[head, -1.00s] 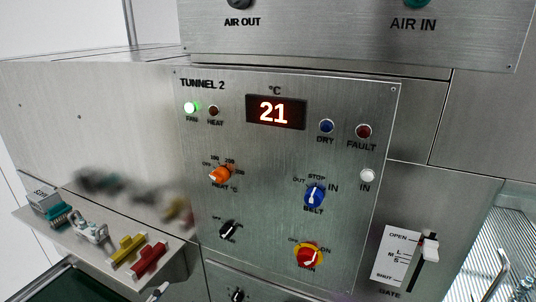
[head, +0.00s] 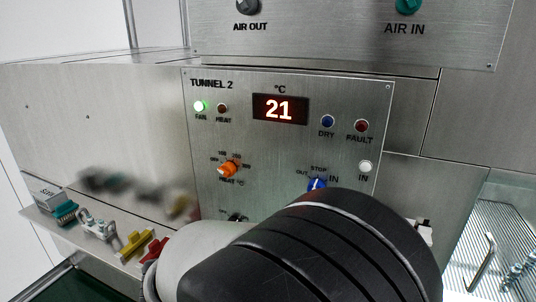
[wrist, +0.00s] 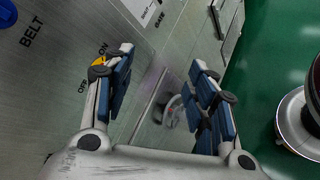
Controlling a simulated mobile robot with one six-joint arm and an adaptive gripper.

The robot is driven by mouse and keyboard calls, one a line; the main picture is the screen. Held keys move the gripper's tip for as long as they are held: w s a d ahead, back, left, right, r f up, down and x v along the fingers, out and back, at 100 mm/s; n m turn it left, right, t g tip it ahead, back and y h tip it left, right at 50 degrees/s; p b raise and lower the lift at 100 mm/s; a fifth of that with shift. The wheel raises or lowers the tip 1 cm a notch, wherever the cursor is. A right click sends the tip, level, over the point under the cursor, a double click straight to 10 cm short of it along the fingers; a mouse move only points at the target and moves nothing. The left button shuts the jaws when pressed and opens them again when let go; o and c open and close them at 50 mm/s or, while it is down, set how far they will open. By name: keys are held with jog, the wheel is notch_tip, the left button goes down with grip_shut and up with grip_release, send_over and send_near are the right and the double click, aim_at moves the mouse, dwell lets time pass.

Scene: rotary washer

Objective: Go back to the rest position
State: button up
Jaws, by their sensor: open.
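My gripper (wrist: 160,95) is open in the wrist view, its two blue-padded fingers apart with nothing between them. It is close to the steel Tunnel 2 panel (head: 240,150). The yellow-rimmed rotary switch (wrist: 98,66) shows partly behind the left finger, and the blue belt knob (wrist: 6,14) is at the upper left corner. In the head view my dark arm covers the lower right of the panel, so the gripper and the lower switch are hidden there. The belt knob (head: 317,184) shows just above the arm.
A shelf at the left holds a teal item (head: 66,212), a yellow item (head: 134,245) and a red item (head: 157,250). The display (head: 280,109) reads 21, and the green fan lamp (head: 200,106) is lit. A round object (wrist: 305,130) stands at the right over green floor.

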jog(key=s+d+r+m+g+y, duration=0.2)
jog(key=s+d+m+g+y, duration=0.25)
jog(key=s+d, duration=0.4)
jog(key=s+d+r+m+t+y, duration=0.1)
jog(key=s+r+m+t+y, duration=0.1)
jog(key=s+m+t+y, duration=0.2)
jog(key=s+m+y, duration=0.3)
jog(key=s+m, duration=0.1)
jog(key=m, duration=0.1)
jog(key=shift+s, duration=0.3)
jog(key=shift+o, duration=0.2)
dwell(0.7)
